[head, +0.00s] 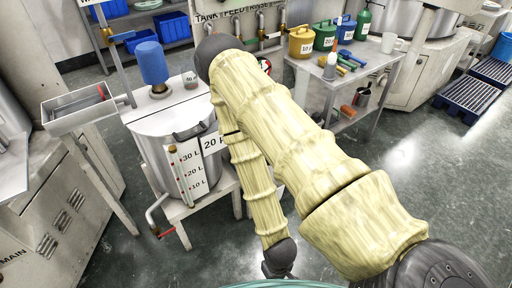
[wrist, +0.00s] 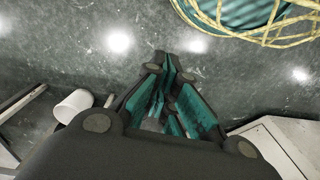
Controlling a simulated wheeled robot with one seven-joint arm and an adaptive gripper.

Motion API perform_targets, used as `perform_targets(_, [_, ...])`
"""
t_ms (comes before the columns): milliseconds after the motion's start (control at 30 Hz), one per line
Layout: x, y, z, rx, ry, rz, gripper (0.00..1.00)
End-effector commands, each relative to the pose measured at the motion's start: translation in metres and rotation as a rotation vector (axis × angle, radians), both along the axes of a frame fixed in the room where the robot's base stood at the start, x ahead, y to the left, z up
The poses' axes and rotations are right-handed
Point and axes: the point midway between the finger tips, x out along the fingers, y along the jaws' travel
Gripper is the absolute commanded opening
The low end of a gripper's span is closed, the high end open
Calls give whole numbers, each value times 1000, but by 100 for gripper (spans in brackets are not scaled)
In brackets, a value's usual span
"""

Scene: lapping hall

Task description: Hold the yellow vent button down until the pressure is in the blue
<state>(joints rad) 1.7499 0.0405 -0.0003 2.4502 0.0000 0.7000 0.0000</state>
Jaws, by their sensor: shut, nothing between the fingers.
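I cannot make out a yellow vent button or a pressure dial with a blue zone in either view. My sleeved arm covers the middle of the head view and hides part of the steel tank (head: 150,150). The tank stands on a white stand, with a blue cylinder (head: 152,63) above its lid and a level scale marked in litres (head: 187,177) on its front. My gripper (head: 279,270) hangs low at the bottom of the head view, apart from the tank. In the wrist view my gripper (wrist: 167,62) is shut and empty, pointing over the floor.
A side table (head: 345,72) at the back right carries yellow, green and blue cans. A red-handled valve (head: 162,233) sticks out at the tank's lower left. A white cylinder (wrist: 74,104) lies left in the wrist view. Green floor (head: 430,160) is open on the right.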

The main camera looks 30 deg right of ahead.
Motion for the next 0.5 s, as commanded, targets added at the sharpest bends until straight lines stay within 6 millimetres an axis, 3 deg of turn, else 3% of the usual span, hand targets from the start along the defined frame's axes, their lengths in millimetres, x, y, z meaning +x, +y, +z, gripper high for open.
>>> perform_targets(133, [11, -3, -8, -2, -27, 21, 0])
perform_targets(233, [35, -10, -22, -11, -93, 73, 0])
perform_targets(500, [151, -55, -56, -107, -401, 345, 0])
